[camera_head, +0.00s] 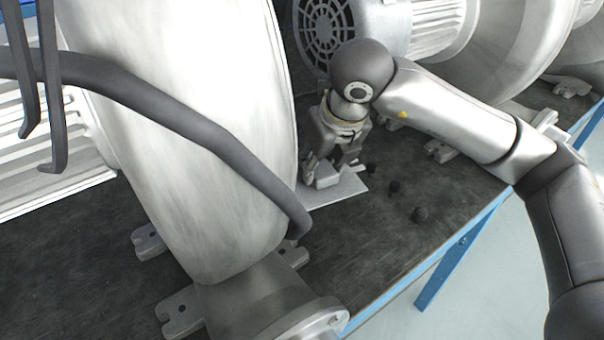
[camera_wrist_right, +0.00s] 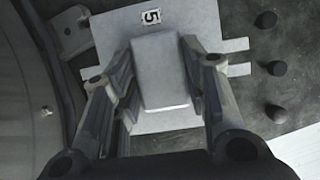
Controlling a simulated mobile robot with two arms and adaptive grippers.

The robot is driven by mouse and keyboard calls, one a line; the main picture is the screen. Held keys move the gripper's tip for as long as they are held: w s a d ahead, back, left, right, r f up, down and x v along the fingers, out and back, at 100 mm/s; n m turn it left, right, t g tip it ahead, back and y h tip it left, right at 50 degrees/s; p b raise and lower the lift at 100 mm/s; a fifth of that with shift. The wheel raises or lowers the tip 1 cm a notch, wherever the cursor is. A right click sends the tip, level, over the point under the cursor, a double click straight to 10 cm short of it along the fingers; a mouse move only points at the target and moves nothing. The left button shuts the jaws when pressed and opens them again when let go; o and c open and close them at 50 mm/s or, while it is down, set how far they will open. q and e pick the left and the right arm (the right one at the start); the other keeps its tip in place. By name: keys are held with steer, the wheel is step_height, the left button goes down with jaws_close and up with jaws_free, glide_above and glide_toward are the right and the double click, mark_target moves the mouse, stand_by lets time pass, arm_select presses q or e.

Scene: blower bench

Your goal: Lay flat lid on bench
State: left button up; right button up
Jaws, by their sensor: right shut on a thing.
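The flat lid (camera_head: 340,193) is a thin light-grey plate with a raised block (camera_wrist_right: 160,72) as its grip and a small label marked 5. It lies level at the dark bench top (camera_head: 400,250), beside the big pale blower housing (camera_head: 190,130); I cannot tell whether its underside touches the bench. My right gripper (camera_head: 336,172) points down over the lid. In the right wrist view its fingers (camera_wrist_right: 160,95) are closed on both sides of the block. My left gripper does not show.
Several dark round knobs (camera_head: 420,214) stand on the bench to the lid's right. A dark bent pipe (camera_head: 230,145) crosses in front of the housing. A motor with a fan grille (camera_head: 326,35) stands behind. The bench's blue edge (camera_head: 440,250) runs along the right.

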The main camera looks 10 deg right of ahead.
steer(key=shift+w+f+m+h+b, duration=0.15)
steer(key=shift+w+m+h+b, duration=0.1)
steer(key=shift+m, duration=0.3)
steer(key=shift+w+f+m+h+b, duration=0.15)
steer(key=shift+m+b, duration=0.05)
steer(key=shift+m, duration=0.35)
steer(key=w+f, duration=0.2)
steer(key=w, duration=0.1)
steer(key=w+f, duration=0.2)
steer(key=w, duration=0.2)
steer(key=w+f, duration=0.1)
steer(key=w, duration=0.3)
steer(key=shift+w+f, duration=0.2)
steer(key=shift+f, duration=0.2)
steer(key=shift+w+f, duration=0.95)
steer(key=shift+w, duration=0.15)
steer(key=shift+w+f, duration=0.1)
steer(key=shift+w, duration=0.05)
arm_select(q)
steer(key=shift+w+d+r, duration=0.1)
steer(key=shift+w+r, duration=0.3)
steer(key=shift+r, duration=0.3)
arm_select(e)
steer(key=o, duration=1.1)
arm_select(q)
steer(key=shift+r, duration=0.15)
